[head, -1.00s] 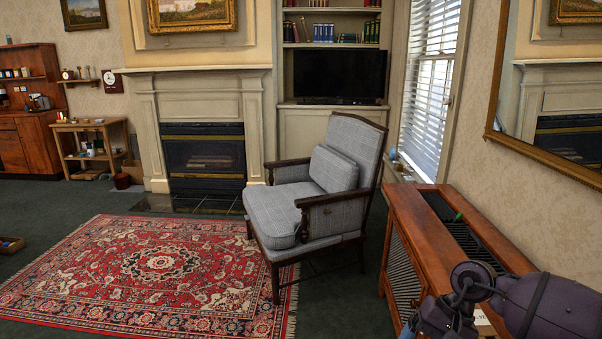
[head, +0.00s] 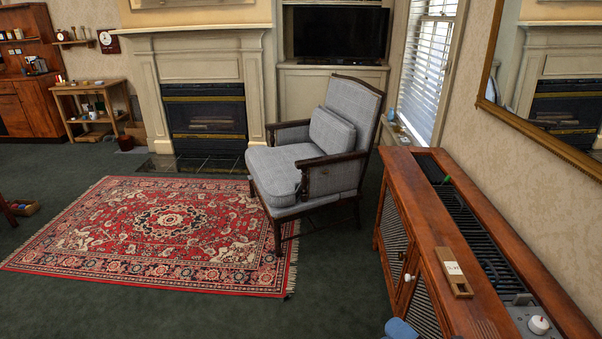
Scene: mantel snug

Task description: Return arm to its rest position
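Neither gripper shows clearly in the head view. A small blue rounded shape (head: 400,328) is cut off by the bottom edge, in front of the wooden cabinet; I cannot tell whether it is part of my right arm. No forearm or fingers are visible over the cabinet, and nothing is seen held.
The wooden cabinet (head: 408,207) with a slatted top stands at the right. On it are a wooden block with a white label (head: 453,271) and a white knob-like piece (head: 539,325). A grey armchair (head: 287,168) stands by the red rug (head: 150,235). Open carpet lies in front.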

